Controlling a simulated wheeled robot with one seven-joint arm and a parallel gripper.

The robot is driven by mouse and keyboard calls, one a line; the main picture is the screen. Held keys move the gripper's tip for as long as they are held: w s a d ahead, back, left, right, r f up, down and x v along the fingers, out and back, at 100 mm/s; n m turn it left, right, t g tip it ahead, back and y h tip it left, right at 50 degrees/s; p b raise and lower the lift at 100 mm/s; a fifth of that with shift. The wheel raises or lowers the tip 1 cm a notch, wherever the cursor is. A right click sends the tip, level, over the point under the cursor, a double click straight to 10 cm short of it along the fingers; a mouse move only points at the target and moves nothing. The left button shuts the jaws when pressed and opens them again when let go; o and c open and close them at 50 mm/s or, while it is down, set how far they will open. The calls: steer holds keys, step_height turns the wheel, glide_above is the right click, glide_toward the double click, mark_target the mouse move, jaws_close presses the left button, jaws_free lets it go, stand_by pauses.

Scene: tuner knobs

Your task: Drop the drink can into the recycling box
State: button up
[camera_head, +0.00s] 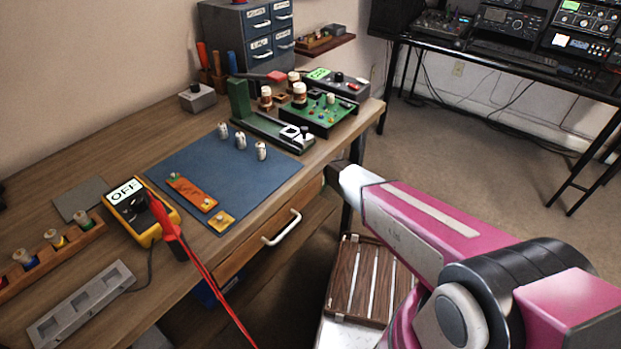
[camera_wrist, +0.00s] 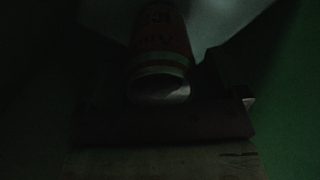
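The drink can (camera_wrist: 162,50) shows in the very dark wrist view at top centre. It is reddish with a pale band, and its shiny round end faces the camera. A dark part of my gripper (camera_wrist: 165,122) lies just below it in that view. The fingers are too dark to make out, so I cannot tell whether they grip the can. In the head view my pink arm reaches to the table's right edge, and the gripper and can are hidden there. No recycling box is clearly identifiable; a sliver of blue (camera_head: 207,294) shows under the table.
The wooden workbench (camera_head: 145,158) holds a blue mat (camera_head: 215,165), a yellow meter (camera_head: 140,210) with red leads, and green circuit boards. A drawer (camera_head: 268,240) with a white handle faces my arm. A wooden slatted piece (camera_head: 362,285) is below. Green surfaces flank the wrist view.

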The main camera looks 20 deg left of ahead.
stand_by(0.3)
step_height(320, 180, up, 13)
steer(key=shift+r, duration=0.15)
stand_by(0.4)
steer(key=shift+s, duration=0.1)
